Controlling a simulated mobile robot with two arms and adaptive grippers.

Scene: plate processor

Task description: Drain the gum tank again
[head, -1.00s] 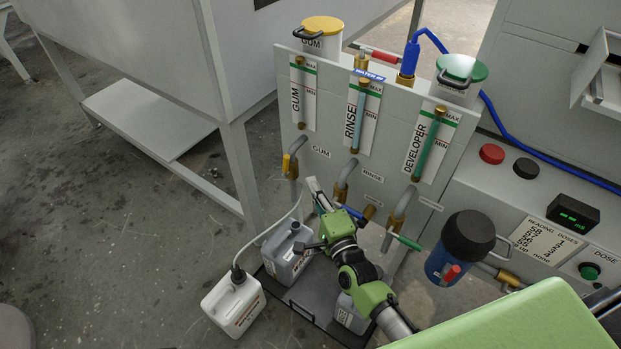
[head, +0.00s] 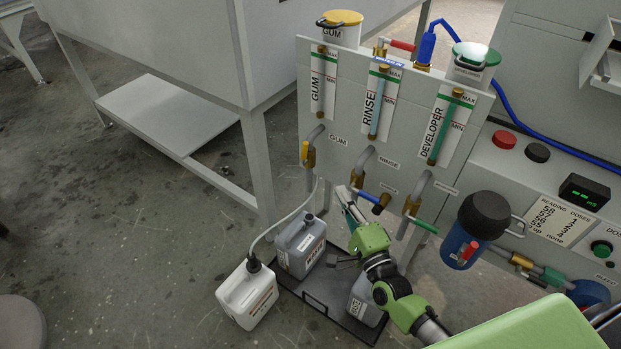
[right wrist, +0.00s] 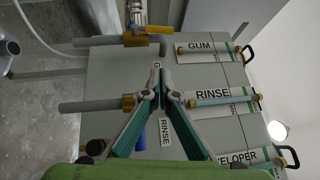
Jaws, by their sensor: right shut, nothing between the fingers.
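The gum tank (head: 340,32) has a yellow lid and stands behind the grey panel (head: 350,140). Its sight tube (head: 318,80) is marked GUM; its level is unclear. The gum drain valve (head: 306,152) has a yellow handle lying along its pipe; it also shows in the right wrist view (right wrist: 137,39). A grey jug (head: 299,247) stands on the tray below this pipe. My right gripper (head: 344,193) is shut and empty, below and right of the gum valve, apart from it. Its closed tips also show in the right wrist view (right wrist: 160,75). My left gripper is out of view.
The rinse valve (head: 365,195) has a blue handle and the developer valve (head: 420,222) a green one, both crosswise. A white jug (head: 247,295) with a thin hose stands left of the black tray (head: 315,305). A blue filter housing (head: 470,235) is at right.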

